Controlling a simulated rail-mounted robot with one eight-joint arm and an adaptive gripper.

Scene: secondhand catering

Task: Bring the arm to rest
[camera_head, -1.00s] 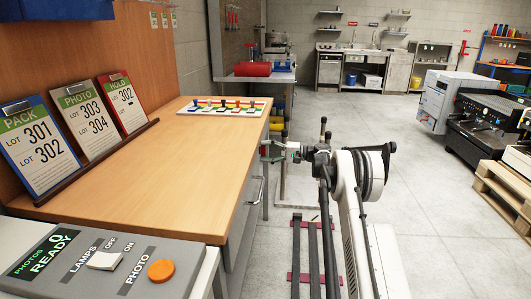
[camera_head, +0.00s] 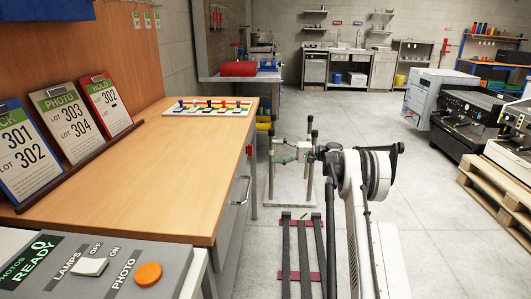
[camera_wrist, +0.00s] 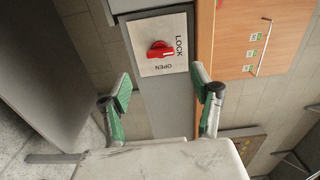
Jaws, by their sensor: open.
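My gripper (camera_head: 278,151) is on my extended arm, to the right of the wooden bench in the head view, over the aisle. In the wrist view my gripper (camera_wrist: 160,88) has its two green-padded fingers spread wide apart, with nothing between them. Beyond the fingertips is a red knob (camera_wrist: 159,50) on a white plate (camera_wrist: 178,67) marked LOCK and OPEN. The fingers look apart from it.
A pallet (camera_head: 497,190) with coffee machines stands right. Open floor (camera_head: 420,225) lies between.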

